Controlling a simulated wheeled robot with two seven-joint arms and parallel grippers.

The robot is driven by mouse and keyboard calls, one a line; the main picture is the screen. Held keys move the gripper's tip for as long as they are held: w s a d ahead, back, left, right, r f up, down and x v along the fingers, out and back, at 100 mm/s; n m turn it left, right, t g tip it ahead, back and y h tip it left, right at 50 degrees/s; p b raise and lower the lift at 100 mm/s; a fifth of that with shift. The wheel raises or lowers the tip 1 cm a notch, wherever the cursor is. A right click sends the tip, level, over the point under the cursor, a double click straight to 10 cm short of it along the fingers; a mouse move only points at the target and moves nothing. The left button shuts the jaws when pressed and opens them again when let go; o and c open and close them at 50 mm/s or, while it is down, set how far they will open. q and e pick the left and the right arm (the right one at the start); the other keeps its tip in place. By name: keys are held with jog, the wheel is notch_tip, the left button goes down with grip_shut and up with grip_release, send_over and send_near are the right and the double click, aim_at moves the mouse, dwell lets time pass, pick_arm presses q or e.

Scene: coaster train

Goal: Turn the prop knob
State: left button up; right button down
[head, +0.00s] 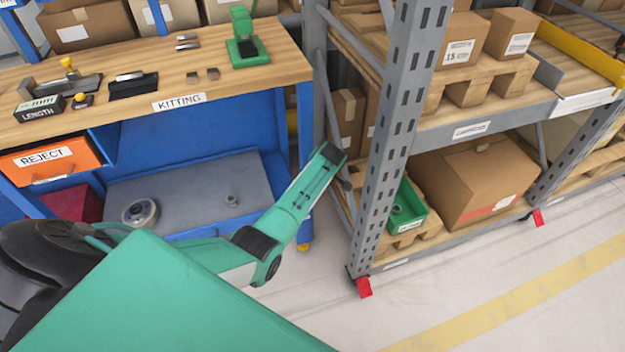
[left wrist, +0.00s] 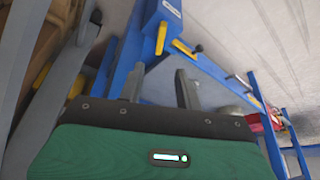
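No part that I can surely name as the prop knob shows. On the workbench, a yellow knob (head: 67,64) stands on a grey fixture at the left, and a smaller yellow knob (head: 84,100) sits beside the LENGTH box (head: 40,108). My left arm reaches up and right between the bench and the shelving; its fingertips are not clear in the head view. In the left wrist view my left gripper (left wrist: 147,78) has its two dark fingers apart, with nothing seen held between them. A blue frame with yellow parts (left wrist: 182,47) lies beyond them. My right gripper is not in view.
The blue KITTING bench (head: 178,100) has a green press-like stand (head: 246,45) and an orange REJECT drawer (head: 50,159). A grey shelving upright (head: 400,120) stands close to the right of my left arm. Open floor (head: 480,295) lies front right.

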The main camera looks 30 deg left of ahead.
pick_arm(q)
jog(key=shift+s+d+r, duration=0.1)
jog(key=shift+d+r, duration=0.15)
jog(key=shift+r, duration=0.3)
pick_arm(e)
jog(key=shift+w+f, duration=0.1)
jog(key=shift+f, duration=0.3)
